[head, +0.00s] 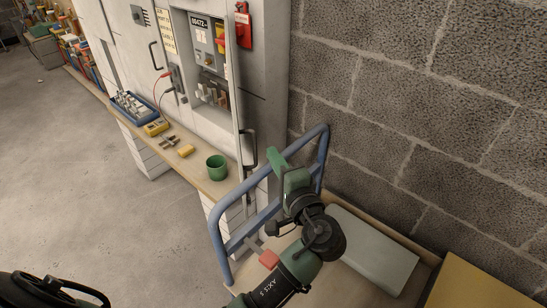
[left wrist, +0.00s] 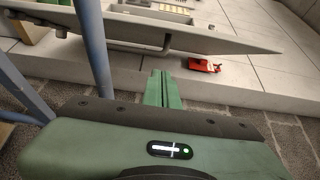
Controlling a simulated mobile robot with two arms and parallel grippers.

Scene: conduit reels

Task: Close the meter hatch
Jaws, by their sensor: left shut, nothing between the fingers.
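The meter hatch (head: 235,90) is a narrow grey door on the wall cabinet, seen almost edge-on and standing open. Its dark bar handle (head: 249,150) is near its lower end. Behind the door the meter compartment (head: 208,60) is exposed. My left gripper (head: 276,158) has green fingers and is shut and empty, just right of the handle in the head view. In the left wrist view the shut fingers (left wrist: 161,88) point toward the hatch panel (left wrist: 210,40) and its handle (left wrist: 140,47), with a gap visible. My right gripper is not in view.
A blue tubular rail (head: 218,240) stands around my left forearm, close to the gripper. A narrow shelf (head: 218,187) under the cabinet holds a green mug (head: 216,167), a yellow meter (head: 156,128) and a blue tray (head: 135,106). A block wall (head: 420,110) bounds the right. Floor at left is clear.

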